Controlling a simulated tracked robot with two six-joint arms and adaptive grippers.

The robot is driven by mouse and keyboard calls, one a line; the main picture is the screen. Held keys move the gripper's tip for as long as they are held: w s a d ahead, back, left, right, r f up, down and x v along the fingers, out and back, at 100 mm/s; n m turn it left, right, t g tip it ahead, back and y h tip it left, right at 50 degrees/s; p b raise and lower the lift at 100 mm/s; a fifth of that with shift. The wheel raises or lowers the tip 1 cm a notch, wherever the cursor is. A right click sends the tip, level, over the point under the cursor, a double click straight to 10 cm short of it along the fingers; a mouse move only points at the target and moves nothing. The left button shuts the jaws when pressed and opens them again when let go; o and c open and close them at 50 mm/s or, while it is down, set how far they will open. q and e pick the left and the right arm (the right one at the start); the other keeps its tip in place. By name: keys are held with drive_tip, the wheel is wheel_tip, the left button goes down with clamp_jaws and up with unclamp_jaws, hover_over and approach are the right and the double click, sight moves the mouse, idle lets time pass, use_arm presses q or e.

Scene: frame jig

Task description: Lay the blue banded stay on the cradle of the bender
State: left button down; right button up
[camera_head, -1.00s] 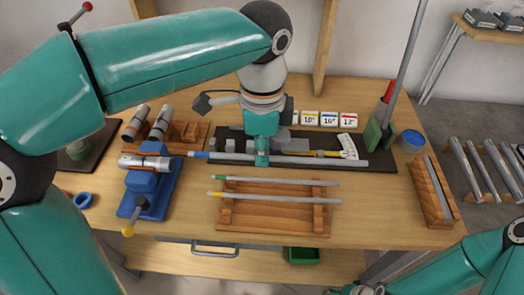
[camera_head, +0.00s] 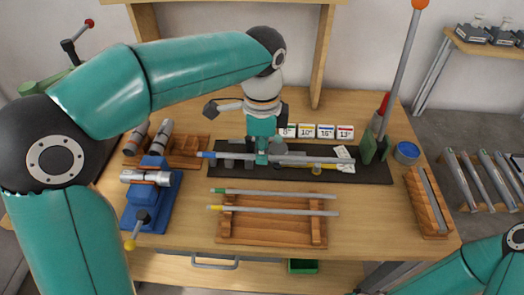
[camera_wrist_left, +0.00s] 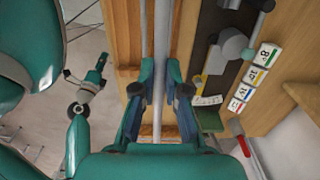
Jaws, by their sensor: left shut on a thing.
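My left gripper (camera_head: 262,158) is shut on the blue banded stay (camera_head: 310,159), a long grey rod with a blue band at its left end. The stay lies roughly level across the picture, over the bender's black base (camera_head: 374,174). I cannot tell whether it touches the bender. The cradle is hard to make out beneath the stay and gripper. In the left wrist view the stay (camera_wrist_left: 162,40) runs between the two fingers (camera_wrist_left: 160,92). My right gripper (camera_wrist_left: 100,68) shows small at the left of that view; its jaws are unclear.
A wooden rack (camera_head: 270,230) with green- and yellow-banded stays lies in front. A blue clamp fixture (camera_head: 148,205) stands left. The bender's tall lever (camera_head: 400,75), a blue cup (camera_head: 407,152) and a wooden holder (camera_head: 425,205) are right. Number cards (camera_head: 325,131) stand behind.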

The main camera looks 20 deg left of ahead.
use_arm(q)
drive_tip(key=w+a+f+p, duration=0.1)
drive_tip(key=w+f+p, duration=0.1)
drive_tip(key=w, duration=0.4)
drive_tip(key=w+a+f+p, duration=0.2)
drive_tip(key=w+p, duration=0.1)
drive_tip(key=w, duration=0.3)
drive_tip(key=shift+w+a+f, duration=0.15)
drive_tip(key=shift+w+a, duration=0.05)
drive_tip(key=shift+a, duration=0.1)
idle(0.9)
idle(0.5)
